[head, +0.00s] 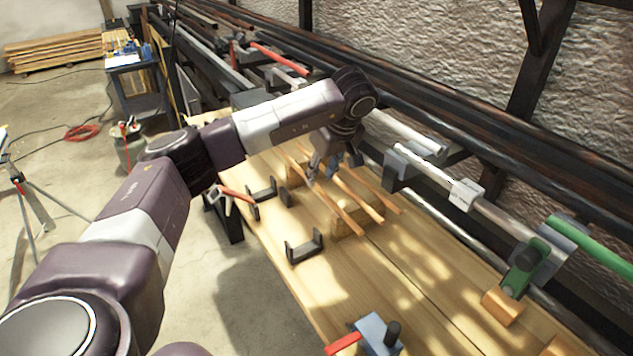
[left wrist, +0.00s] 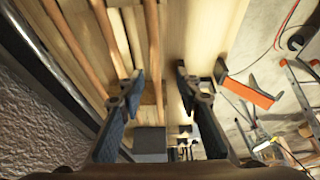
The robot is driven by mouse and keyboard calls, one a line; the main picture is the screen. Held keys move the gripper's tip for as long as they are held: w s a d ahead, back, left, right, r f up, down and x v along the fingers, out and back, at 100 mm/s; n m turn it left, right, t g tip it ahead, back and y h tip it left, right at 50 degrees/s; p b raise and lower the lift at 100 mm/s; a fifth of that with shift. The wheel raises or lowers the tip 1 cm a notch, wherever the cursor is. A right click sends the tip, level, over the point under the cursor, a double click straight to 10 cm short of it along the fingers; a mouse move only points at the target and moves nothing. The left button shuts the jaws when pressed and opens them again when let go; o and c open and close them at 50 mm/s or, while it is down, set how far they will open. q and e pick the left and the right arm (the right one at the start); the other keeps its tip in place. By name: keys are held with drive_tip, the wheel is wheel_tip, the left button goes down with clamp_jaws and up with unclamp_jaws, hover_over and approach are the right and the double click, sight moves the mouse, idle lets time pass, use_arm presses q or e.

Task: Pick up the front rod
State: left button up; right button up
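The front rod (head: 340,210) is a thin brown lath lying on wooden blocks on the bench, nearest the bench's front edge. A middle rod (head: 367,204) and a back rod (head: 387,198) lie behind it, roughly parallel. My left gripper (head: 320,170) reaches down over the rods from above; my forearm hides part of their far ends. In the left wrist view, my left gripper (left wrist: 158,90) is open, and the front rod (left wrist: 154,50) runs between its two fingers, touching neither visibly. The other two rods (left wrist: 112,40) pass left of the fingers. My right gripper is out of view.
A wooden block (head: 350,222) supports the rods' near ends. Black U-shaped brackets (head: 304,250) stand on the bench (head: 400,290) in front. A red-handled clamp (head: 235,195) grips the front edge. Metal pipes and a green clamp (head: 522,268) line the back.

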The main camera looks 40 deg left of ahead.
sight(318, 187)
use_arm(q)
drive_tip(key=shift+w+p+x, duration=0.2)
drive_tip(key=shift+p+x, duration=0.5)
drive_tip(key=shift+x, duration=1.8)
drive_tip(key=shift+w+d, duration=0.1)
drive_tip(key=shift+d, duration=0.1)
clamp_jaws()
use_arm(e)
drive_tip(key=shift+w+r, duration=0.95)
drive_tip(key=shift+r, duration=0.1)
